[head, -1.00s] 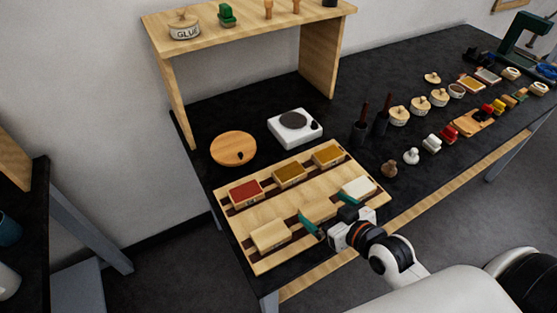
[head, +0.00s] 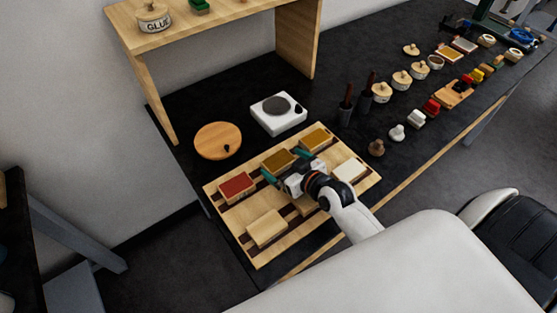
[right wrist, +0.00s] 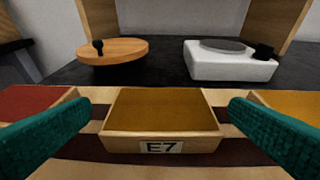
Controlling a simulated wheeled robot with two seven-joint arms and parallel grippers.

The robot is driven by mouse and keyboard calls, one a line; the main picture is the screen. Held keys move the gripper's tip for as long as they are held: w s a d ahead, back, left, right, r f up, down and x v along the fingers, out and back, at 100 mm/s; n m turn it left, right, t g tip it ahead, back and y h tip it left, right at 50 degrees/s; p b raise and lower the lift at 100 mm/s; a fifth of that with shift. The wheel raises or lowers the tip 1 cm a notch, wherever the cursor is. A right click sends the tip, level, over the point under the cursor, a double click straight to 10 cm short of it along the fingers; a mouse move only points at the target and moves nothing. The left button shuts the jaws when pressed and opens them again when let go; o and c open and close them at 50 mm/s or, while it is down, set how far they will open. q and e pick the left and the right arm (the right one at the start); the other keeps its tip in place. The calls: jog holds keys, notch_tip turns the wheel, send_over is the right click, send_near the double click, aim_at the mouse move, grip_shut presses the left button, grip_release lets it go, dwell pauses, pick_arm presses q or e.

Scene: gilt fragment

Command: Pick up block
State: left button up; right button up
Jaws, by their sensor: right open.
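Several blocks sit on a striped wooden board (head: 285,232). In the back row are a red-topped block (head: 237,187), a yellow-brown block (head: 277,161) labelled E7 and another yellow-brown block (head: 316,139). In front are a plain wooden block (head: 267,228) and a white-topped block (head: 350,171). A front middle block is mostly hidden by my arm. My right gripper (head: 287,169) is open at the E7 block. In the right wrist view the E7 block (right wrist: 162,118) lies between the teal fingers, apart from both. My left gripper is not in view.
Behind the board are a round wooden disc (head: 218,141) and a white scale-like device (head: 279,114). A wooden shelf (head: 215,20) stands behind. Dark upright tools (head: 346,102) and several small jars are to the right.

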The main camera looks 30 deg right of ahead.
aim_at(278, 160)
jog(key=shift+x, duration=1.25)
jog(key=shift+w+f, duration=0.15)
jog(key=shift+w, duration=0.1)
jog(key=shift+s, duration=0.1)
jog(key=shift+c, duration=0.8)
jog(key=c, duration=0.8)
pick_arm(q)
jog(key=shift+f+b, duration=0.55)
jog(key=shift+b, duration=0.2)
pick_arm(e)
jog(key=s+a+r, duration=0.1)
jog(key=a+r, duration=0.1)
jog(key=r, duration=0.4)
jog(key=s+a+r+m+h, duration=0.1)
jog(key=s+r, duration=0.1)
jog(key=r, duration=0.4)
jog(key=s+a+r+m+h, duration=0.1)
jog(key=a+r, duration=0.1)
jog(key=r, duration=0.4)
jog(key=shift+s+a, duration=0.2)
jog(key=shift+a, duration=0.15)
jog(key=shift+c, duration=0.2)
